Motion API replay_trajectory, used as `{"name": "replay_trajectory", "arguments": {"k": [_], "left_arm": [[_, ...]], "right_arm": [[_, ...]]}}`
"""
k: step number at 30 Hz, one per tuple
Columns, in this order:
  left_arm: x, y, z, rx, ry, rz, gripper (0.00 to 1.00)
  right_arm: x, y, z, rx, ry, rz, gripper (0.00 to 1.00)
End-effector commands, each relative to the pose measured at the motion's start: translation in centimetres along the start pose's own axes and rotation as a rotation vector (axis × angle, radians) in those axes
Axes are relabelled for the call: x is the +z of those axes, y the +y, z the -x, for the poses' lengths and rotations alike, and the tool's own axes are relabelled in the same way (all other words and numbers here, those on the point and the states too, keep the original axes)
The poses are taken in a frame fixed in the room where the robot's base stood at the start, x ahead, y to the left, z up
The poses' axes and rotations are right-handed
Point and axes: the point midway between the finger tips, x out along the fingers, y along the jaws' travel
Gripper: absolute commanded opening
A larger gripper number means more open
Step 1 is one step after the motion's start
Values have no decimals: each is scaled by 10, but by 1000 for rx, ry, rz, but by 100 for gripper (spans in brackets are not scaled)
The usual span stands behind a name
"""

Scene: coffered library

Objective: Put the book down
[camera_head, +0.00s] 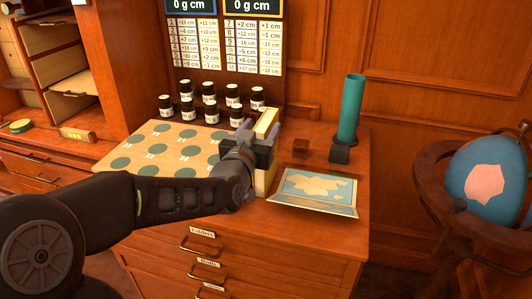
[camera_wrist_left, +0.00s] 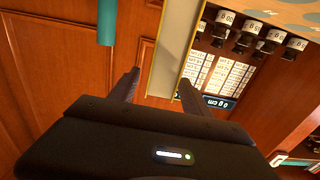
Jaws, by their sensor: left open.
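A slim book with a yellow cover and cream page edge (camera_head: 267,121) stands upright on the wooden cabinet top (camera_head: 300,228), right of the dotted board. My left gripper (camera_head: 262,142) is at the book, its body hiding part of it. In the left wrist view the book (camera_wrist_left: 175,45) runs up between the spread fingers of my left gripper (camera_wrist_left: 159,78). The left finger is clearly apart from it; whether the right finger touches is unclear. The jaws are open. My right gripper is out of view.
A board with green discs (camera_head: 165,146) and several dark jars (camera_head: 209,110) lie left and behind. A teal cylinder (camera_head: 351,105) stands on a dark block at the back right. An open map book (camera_head: 315,188) lies right of the gripper. A globe (camera_head: 486,170) stands at far right.

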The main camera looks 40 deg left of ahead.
Motion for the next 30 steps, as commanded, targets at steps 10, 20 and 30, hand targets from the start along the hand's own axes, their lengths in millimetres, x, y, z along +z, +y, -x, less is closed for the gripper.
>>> {"name": "replay_trajectory", "arguments": {"k": [10, 20, 30], "left_arm": [[-1, 1, -43, 0, 0, 0, 56], [0, 1, -43, 0, 0, 0, 56], [0, 1, -43, 0, 0, 0, 51]], "right_arm": [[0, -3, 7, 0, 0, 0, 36], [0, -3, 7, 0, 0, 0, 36], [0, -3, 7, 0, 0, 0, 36]]}}
